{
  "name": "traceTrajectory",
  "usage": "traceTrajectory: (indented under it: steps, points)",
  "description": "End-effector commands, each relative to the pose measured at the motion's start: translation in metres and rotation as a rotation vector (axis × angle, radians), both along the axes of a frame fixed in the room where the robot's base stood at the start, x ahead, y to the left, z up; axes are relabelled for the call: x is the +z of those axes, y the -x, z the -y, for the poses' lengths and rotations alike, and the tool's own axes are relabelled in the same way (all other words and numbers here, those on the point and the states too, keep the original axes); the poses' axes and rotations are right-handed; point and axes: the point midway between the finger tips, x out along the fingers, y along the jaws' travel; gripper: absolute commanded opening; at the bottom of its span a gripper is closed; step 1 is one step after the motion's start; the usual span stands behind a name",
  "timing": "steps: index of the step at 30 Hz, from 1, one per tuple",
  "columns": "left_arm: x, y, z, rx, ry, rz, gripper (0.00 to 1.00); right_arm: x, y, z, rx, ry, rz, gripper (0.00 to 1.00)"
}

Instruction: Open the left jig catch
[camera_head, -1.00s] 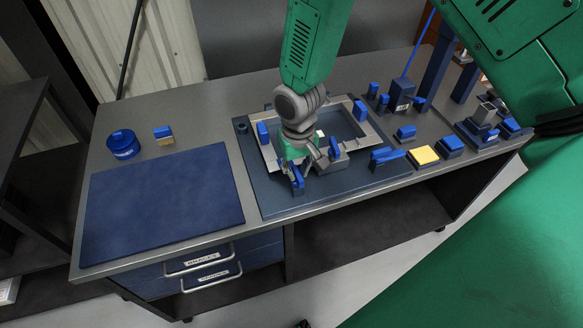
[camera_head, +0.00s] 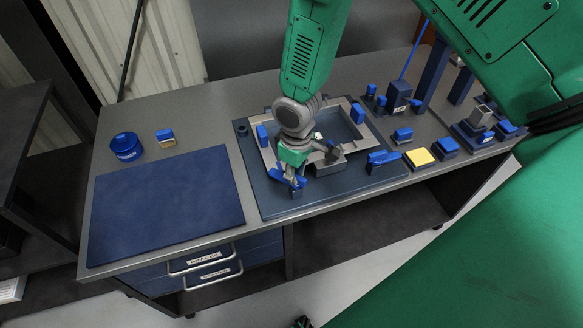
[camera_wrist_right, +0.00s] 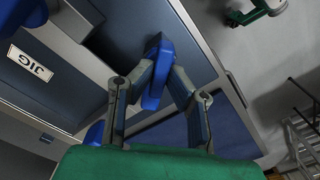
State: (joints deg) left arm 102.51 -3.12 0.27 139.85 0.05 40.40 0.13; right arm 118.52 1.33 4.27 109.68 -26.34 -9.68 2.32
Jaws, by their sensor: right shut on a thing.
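The jig (camera_head: 262,139) is a grey frame on a dark blue base plate (camera_head: 350,184) on the bench. Its left catch (camera_head: 297,193) is a blue lever on a small block at the front left of the plate. My right gripper (camera_head: 290,176) is at this catch, fingers shut on the lever and partly hiding it. In the right wrist view the blue lever (camera_wrist_right: 155,75) stands between the two grey fingers (camera_wrist_right: 160,68). The right catch (camera_head: 383,158), another blue lever, is at the plate's front right. My left gripper is not in view.
A yellow pad (camera_head: 419,157) and blue blocks (camera_head: 445,148) are at right. Drawers (camera_head: 205,262) are below.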

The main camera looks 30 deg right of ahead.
Motion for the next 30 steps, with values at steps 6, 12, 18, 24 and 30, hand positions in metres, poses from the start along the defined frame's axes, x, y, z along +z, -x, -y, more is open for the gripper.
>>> traceTrajectory:
  steps: [6,12,18,24,30]
  points:
    - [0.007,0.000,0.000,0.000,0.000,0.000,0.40,-0.001,0.002,0.001,0.137,0.001,-0.005,0.00]
    - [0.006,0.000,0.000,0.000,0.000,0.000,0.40,-0.001,0.002,0.001,0.138,0.002,-0.004,0.00]
    - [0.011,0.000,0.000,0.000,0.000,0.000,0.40,0.000,0.002,0.000,0.215,0.001,-0.004,0.00]
    - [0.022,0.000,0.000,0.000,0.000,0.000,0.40,0.001,0.002,0.000,0.457,0.000,-0.003,0.00]
    - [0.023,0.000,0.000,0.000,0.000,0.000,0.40,-0.001,0.002,0.000,0.541,0.000,-0.002,0.00]
